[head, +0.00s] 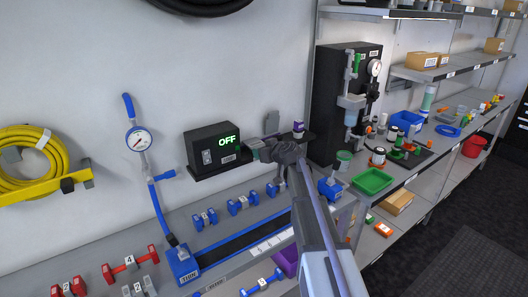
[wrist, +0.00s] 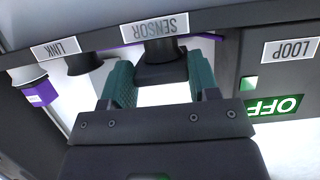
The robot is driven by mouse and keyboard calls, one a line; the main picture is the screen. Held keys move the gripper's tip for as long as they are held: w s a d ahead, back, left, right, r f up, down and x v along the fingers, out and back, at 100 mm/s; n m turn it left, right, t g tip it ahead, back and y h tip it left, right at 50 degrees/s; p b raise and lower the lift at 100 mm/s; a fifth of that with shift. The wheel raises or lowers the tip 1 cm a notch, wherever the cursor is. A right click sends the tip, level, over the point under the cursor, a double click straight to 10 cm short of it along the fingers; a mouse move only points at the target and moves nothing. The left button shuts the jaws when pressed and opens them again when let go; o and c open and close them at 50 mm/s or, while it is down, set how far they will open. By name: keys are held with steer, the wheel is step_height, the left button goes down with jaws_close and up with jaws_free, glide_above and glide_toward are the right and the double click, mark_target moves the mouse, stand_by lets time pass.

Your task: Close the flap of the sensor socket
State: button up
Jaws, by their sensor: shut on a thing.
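My gripper (head: 254,150) is at the right end of the black box with the green OFF display (head: 212,146). In the wrist view, the green fingers of my gripper (wrist: 161,85) stand on either side of a dark piece below the SENSOR label (wrist: 155,27). This dark piece, seemingly the sensor socket flap (wrist: 160,72), is held between the fingers. The socket opening is hidden, and I cannot tell the flap's exact angle. In the head view my gripper and wrist cover this spot.
The LINK socket (wrist: 82,63) and a purple-banded plug (wrist: 40,92) are to the left in the wrist view; the LOOP label (wrist: 291,50) is to the right. A black dosing panel (head: 335,95) stands right of my arm. A blue hand pump (head: 183,262) is below left.

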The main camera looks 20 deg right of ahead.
steer(key=o, duration=0.8)
steer(key=shift+s+a+f, duration=0.1)
steer(key=shift+f, duration=0.05)
steer(key=o, duration=0.5)
steer(key=p+v, duration=0.4)
steer(key=v, duration=0.6)
steer(key=shift+s+r, duration=0.2)
